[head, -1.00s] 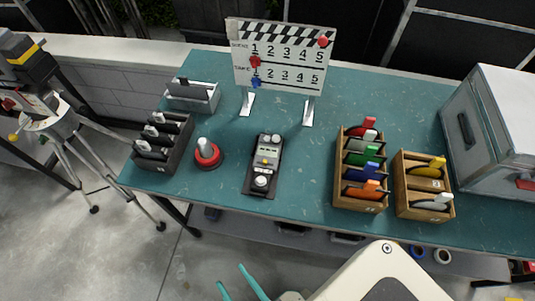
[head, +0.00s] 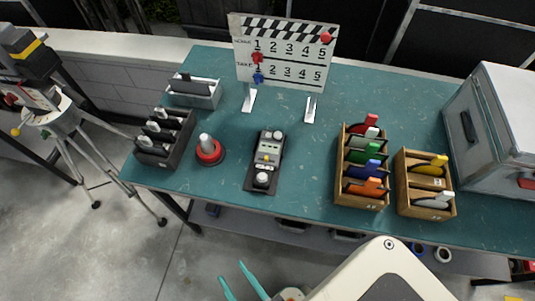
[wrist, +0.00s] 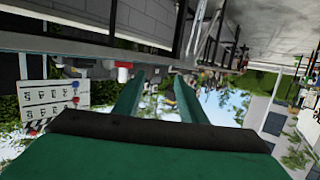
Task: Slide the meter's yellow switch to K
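The meter (head: 263,178) lies on the teal table, left of the middle in the head view. It has a dark base, a pale grey face and round knobs at its far and near ends. Its small yellow switch (head: 266,158) sits about midway along the face; the letters by it are too small to read. My gripper (head: 242,282) has teal fingers, shows at the bottom edge of the head view and is in front of the table, well apart from the meter. In the wrist view its two fingers (wrist: 158,92) stand apart with nothing between them.
A red-based knob (head: 209,151) and black holders (head: 170,150) stand left of the meter. A clapperboard (head: 285,75) stands behind it. Wooden racks (head: 362,198) with coloured clips and a metal case (head: 500,130) are at right. Table between meter and racks is clear.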

